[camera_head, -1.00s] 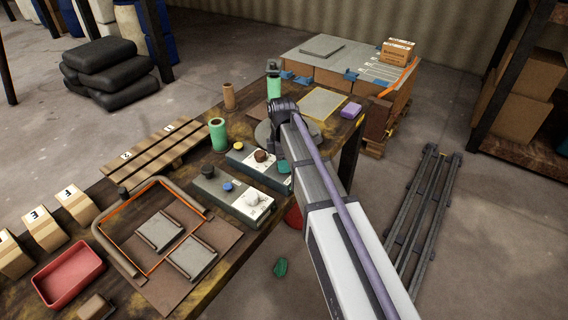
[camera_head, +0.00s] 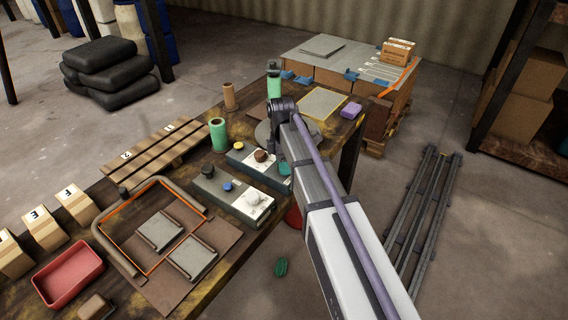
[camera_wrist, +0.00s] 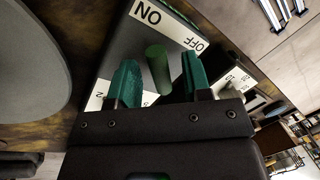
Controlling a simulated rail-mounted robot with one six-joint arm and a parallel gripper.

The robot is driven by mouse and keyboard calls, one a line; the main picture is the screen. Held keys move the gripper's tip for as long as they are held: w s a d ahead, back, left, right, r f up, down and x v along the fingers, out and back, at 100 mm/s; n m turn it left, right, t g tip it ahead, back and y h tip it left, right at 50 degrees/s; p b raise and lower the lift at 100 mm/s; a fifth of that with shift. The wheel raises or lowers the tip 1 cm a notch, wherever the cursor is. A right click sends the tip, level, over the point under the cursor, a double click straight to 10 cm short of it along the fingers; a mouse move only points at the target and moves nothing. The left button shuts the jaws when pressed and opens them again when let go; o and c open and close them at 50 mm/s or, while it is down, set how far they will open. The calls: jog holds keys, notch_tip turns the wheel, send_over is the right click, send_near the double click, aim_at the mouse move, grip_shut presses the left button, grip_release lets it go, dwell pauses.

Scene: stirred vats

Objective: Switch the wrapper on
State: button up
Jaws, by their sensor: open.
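In the wrist view, a control panel (camera_wrist: 178,34) carries the words ON and OFF, with a dark green upright cylinder (camera_wrist: 158,70), like a lever or knob, standing out from it. My gripper (camera_wrist: 160,62) is open, with one green finger on each side of the cylinder; a gap shows on both sides. Whether the fingers touch the panel cannot be told. In the head view, the far control box (camera_head: 243,158) has a yellow button and a brown knob; my arm hides its right part. A bit of green finger shows at its right end.
A grey round turntable (camera_wrist: 28,65) lies close on the left in the wrist view. A second control box (camera_head: 215,187) sits nearer on the bench. A green roll (camera_head: 218,135), a slatted pallet (camera_head: 150,153) and a red tray (camera_head: 68,275) are also on the bench.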

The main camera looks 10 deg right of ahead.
jog(key=shift+r, duration=0.15)
notch_tip(320, 180, up, 10)
jog(key=w+p, duration=0.2)
jog(key=p, duration=0.8)
jog(key=shift+r+p, duration=0.2)
jog(key=shift+p, duration=0.1)
